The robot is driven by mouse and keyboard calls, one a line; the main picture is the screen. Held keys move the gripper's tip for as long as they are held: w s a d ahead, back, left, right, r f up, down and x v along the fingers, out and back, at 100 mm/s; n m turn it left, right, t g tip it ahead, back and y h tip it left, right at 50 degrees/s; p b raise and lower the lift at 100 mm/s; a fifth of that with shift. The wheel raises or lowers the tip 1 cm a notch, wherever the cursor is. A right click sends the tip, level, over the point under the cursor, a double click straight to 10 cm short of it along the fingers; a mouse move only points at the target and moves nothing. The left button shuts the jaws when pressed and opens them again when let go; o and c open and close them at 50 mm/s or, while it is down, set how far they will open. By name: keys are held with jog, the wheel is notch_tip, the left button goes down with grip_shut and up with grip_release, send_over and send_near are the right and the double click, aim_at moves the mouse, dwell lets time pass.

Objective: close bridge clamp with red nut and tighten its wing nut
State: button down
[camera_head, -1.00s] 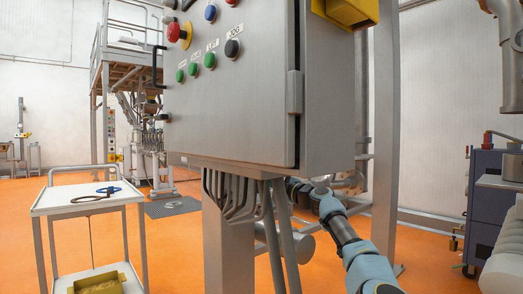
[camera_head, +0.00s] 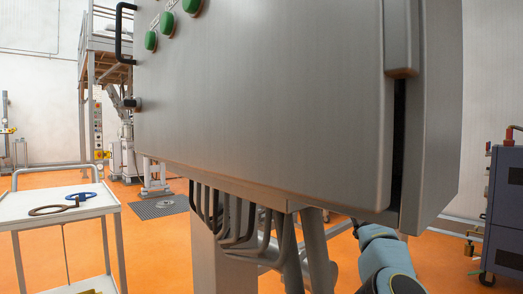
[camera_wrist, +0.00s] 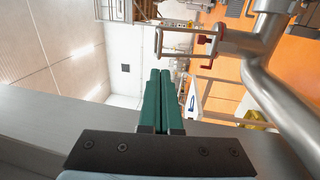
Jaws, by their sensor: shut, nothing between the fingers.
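My gripper (camera_wrist: 168,102) shows in the wrist view as two dark green fingers, shut together and empty. Ahead of it, at the upper right, a red part (camera_wrist: 207,42) sits beside a thick grey pipe (camera_wrist: 280,92). I cannot tell if this red part belongs to the bridge clamp with the red nut. The fingers are apart from it and from the pipe. In the head view my arm passes behind the lower right of the control cabinet, and my gripper is hidden. No wing nut can be made out clearly.
A large grey control cabinet (camera_head: 270,95) with green buttons fills the middle of the head view, very close. A white trolley (camera_head: 92,212) with a blue ring and a dark ring stands at left. A dark blue machine (camera_head: 505,205) stands at right. Orange floor shows between them.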

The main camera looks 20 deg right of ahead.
jog(key=p+x, duration=0.2)
jog(key=x, duration=1.2)
jog(key=shift+p, duration=0.3)
jog(key=shift+f, duration=0.1)
jog(key=shift+a, duration=0.15)
